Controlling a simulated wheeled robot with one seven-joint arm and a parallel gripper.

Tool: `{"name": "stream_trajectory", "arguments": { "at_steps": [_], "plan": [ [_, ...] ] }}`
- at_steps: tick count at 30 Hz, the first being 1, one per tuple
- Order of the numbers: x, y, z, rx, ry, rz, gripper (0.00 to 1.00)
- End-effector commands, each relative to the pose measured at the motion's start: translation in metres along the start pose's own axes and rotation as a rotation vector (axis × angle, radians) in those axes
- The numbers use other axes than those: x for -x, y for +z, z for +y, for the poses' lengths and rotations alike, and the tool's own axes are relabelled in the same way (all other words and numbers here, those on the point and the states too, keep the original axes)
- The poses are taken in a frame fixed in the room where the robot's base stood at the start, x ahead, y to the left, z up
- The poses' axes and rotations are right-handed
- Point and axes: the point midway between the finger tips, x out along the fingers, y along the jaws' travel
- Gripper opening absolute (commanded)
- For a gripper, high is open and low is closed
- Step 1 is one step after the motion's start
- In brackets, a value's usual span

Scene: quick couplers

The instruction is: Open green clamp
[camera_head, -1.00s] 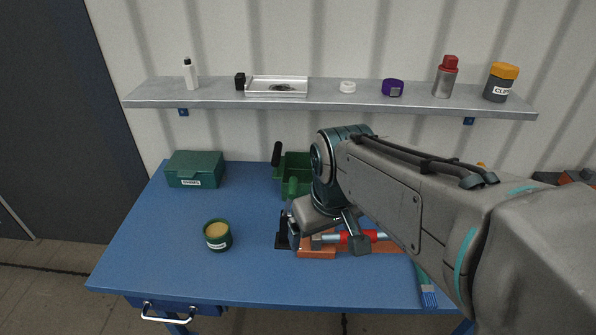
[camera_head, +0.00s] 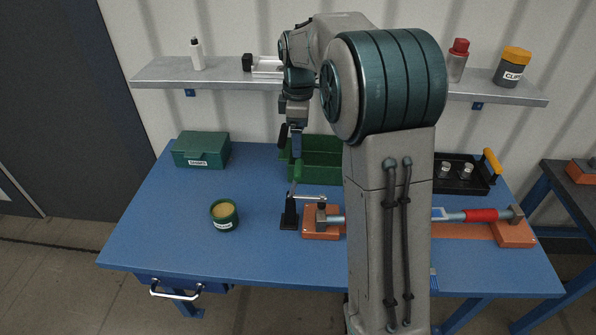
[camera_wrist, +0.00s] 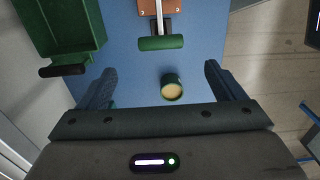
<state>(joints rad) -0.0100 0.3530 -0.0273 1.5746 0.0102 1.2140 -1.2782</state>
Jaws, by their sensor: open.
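The green clamp has a black base (camera_head: 289,216) on the blue table, left of the orange block. Its green handle (camera_head: 297,172) stands roughly upright and its metal arm (camera_head: 309,198) reaches right over the block. My gripper (camera_head: 296,148) is open, pointing down around the top of the handle in the head view; exact contact cannot be told. In the wrist view the green handle (camera_wrist: 161,43) lies ahead of the open fingers (camera_wrist: 161,86), crosswise, with nothing held between them.
A pipe with a red sleeve (camera_head: 481,215) rests on orange blocks (camera_head: 515,233). A green bin (camera_head: 320,172) stands just behind the clamp. A round green tin (camera_head: 224,215) and a green box (camera_head: 202,149) are left. A black tray (camera_head: 463,186) is right. A shelf (camera_head: 160,77) hangs above.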

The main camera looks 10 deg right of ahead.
Motion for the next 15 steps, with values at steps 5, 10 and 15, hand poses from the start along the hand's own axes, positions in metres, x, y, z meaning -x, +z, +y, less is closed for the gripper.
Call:
{"name": "stream_trajectory", "arguments": {
  "at_steps": [5, 10, 15],
  "plan": [
    [-0.031, 0.0, -0.002, 0.0, -0.007, -0.002, 0.89],
    [-0.068, 0.0, -0.002, -0.001, -0.006, -0.003, 0.89],
    [-0.1, 0.0, -0.002, 0.0, -0.004, -0.002, 0.89]
  ]
}}
